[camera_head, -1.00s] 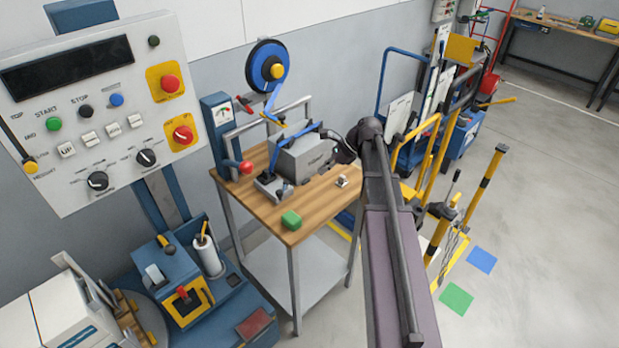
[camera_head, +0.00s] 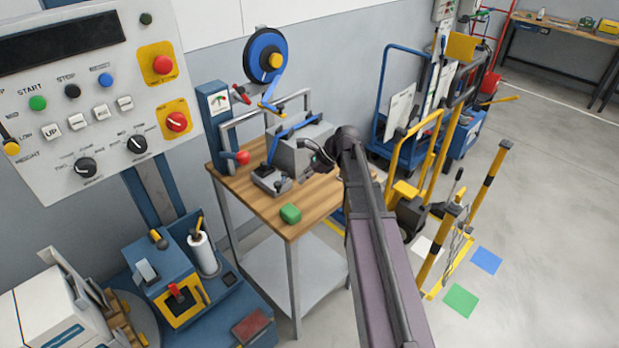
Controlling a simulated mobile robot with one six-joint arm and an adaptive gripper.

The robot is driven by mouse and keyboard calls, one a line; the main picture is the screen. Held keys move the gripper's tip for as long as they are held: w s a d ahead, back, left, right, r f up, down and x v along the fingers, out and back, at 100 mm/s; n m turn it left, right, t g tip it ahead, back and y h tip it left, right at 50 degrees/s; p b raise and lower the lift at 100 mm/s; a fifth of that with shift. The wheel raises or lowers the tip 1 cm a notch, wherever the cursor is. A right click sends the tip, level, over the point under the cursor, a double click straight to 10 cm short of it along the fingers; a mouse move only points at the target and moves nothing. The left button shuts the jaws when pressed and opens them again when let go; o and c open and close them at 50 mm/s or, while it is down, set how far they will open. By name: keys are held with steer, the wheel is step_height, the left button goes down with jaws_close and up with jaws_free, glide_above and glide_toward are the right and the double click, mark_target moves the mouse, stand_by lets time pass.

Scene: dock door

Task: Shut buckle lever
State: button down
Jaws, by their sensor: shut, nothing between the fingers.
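A small grey buckle (camera_head: 271,180) sits on the wooden bench top, in front of a grey box (camera_head: 303,143). A thin dark lever (camera_head: 273,152) appears to rise from the buckle, standing up rather than flat. A blue strap (camera_head: 296,128) runs over the box top and comes down near the lever. My gripper (camera_head: 316,160) is shut and empty, in front of the box's right part and right of the buckle. It looks apart from the lever. Its fingertips are small and dark, and any contact with the box cannot be told.
A green block (camera_head: 290,214) lies at the bench's (camera_head: 262,207) front edge. A control panel (camera_head: 90,95) is at left. Yellow posts and carts stand right of my arm.

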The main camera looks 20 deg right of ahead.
steer(key=shift+w+a+f, duration=0.15)
steer(key=shift+w+a, duration=0.05)
steer(key=shift+a, duration=0.9)
steer(key=shift+w+a+f, duration=0.15)
steer(key=shift+a, duration=0.9)
steer(key=shift+d, duration=0.15)
